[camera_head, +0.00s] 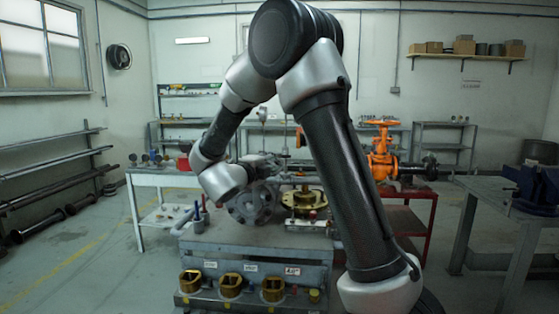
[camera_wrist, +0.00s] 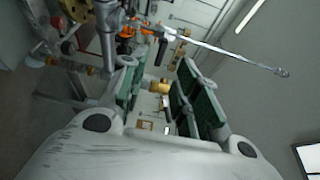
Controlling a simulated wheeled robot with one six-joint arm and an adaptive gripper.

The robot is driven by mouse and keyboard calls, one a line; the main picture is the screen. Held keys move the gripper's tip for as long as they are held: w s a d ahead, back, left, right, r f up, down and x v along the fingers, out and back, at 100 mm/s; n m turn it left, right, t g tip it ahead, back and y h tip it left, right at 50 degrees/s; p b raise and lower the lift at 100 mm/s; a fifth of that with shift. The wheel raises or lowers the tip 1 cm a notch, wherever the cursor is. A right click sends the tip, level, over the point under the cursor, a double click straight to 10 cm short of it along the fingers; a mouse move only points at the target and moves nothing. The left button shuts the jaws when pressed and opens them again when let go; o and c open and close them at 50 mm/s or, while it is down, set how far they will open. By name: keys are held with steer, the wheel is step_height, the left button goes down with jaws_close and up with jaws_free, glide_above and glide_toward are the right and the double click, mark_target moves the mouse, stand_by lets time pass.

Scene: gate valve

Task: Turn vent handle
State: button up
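My gripper (camera_wrist: 163,82) shows in the wrist view with its two green-padded fingers apart. A brass fitting (camera_wrist: 159,87) appears in the gap between them, and I see no contact with it. In the head view my gripper (camera_head: 262,165) is small and blurred above the grey bench, near a grey valve body with a round flange (camera_head: 252,205). A brass flanged part (camera_head: 303,200) sits right of that body. A small orange-red piece (camera_head: 299,138) stands above it. I cannot tell for certain which piece is the vent handle.
A long thin silver rod (camera_wrist: 230,56) crosses the wrist view beyond the fingers. An orange valve (camera_head: 381,150) stands on a red table behind, right of my arm. Brass blocks (camera_head: 231,284) line the lower shelf.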

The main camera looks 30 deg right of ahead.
steer(key=v, duration=0.2)
steer(key=shift+s+a, duration=0.25)
steer(key=shift+a, duration=0.05)
